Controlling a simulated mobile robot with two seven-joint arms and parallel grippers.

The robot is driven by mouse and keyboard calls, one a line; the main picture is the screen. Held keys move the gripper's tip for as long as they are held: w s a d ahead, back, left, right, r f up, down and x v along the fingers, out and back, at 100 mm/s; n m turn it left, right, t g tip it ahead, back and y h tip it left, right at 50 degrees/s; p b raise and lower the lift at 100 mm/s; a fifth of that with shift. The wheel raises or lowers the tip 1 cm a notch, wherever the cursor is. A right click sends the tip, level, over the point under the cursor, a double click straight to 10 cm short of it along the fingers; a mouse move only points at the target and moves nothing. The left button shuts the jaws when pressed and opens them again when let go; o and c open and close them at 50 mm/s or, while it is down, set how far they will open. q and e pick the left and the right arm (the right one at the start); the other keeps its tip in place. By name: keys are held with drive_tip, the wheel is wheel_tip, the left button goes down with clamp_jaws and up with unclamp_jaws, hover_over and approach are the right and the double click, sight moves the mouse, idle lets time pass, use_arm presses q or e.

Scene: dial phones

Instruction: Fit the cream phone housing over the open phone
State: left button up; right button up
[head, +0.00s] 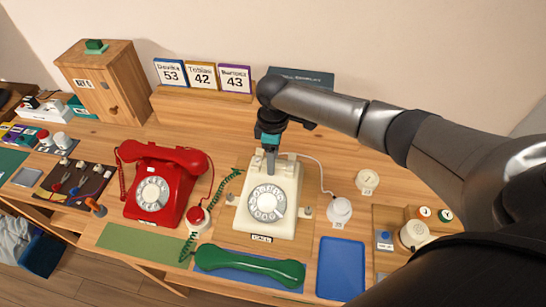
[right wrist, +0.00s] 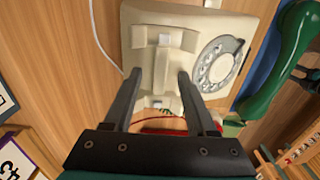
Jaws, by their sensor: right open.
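The cream phone housing (head: 268,205), with its dial (head: 267,203), sits upright on the wooden desk in the middle of the head view. In the right wrist view the cream housing (right wrist: 200,22) shows its cradle end nearest me. My right gripper (head: 270,165) is above the cradle, pointing down. In the right wrist view its two fingers (right wrist: 160,88) are spread to either side of the cradle's raised middle part; I cannot tell whether they touch it. No open phone insides show; whatever lies under the housing is hidden. My left gripper is not in view.
A red phone (head: 165,185) stands to the left. A green handset (head: 250,267) lies in front on a blue mat. A blue tray (head: 341,268) is at the front right. A wooden shelf (head: 200,105) with number cards stands behind. Cords cross the desk on both sides.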

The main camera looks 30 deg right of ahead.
wheel_tip(320, 180, up, 15)
drive_tip(key=p, duration=0.2)
drive_tip(key=shift+r, duration=0.15)
idle(0.7)
